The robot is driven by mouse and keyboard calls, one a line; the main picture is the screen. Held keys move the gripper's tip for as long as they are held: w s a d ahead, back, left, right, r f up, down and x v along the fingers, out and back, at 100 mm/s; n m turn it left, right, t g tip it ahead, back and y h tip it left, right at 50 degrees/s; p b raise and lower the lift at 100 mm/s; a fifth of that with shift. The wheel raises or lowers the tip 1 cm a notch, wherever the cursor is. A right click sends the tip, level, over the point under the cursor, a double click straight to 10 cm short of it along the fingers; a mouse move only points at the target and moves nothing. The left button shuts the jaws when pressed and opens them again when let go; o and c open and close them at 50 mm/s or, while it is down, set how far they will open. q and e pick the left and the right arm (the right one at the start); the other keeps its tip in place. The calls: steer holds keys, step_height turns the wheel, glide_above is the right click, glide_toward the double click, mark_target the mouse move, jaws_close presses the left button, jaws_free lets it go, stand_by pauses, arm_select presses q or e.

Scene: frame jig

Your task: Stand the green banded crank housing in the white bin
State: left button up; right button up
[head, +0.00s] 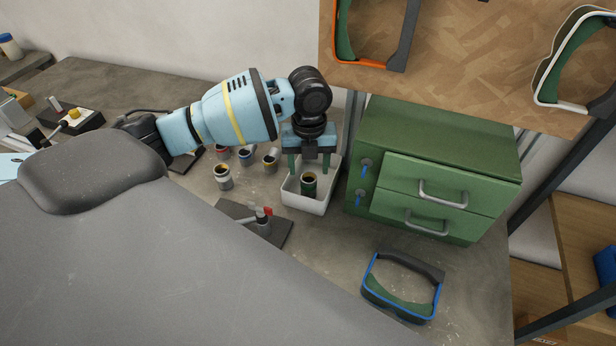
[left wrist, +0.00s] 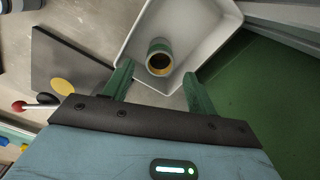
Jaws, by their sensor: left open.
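The green banded crank housing (head: 309,187) stands upright inside the white bin (head: 303,203). In the left wrist view the housing (left wrist: 159,58) shows its round open top with a yellowish inside, and the bin (left wrist: 205,25) surrounds it. My left gripper (head: 308,168) points down over the bin, with its two green fingers apart. In the left wrist view the fingers (left wrist: 156,78) are on either side of and short of the housing, with a gap to it. Nothing is between them. My right gripper is not in view.
Several other small housings (head: 223,178) stand left of the bin. A dark plate with a red-knobbed clamp (head: 262,218) lies in front of it. A green drawer cabinet (head: 440,165) stands close on the right. A blue-edged frame (head: 402,288) lies on the bench at the front right.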

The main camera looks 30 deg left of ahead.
mark_target(309, 178)
arm_select(q)
steer(key=shift+r, duration=2.75)
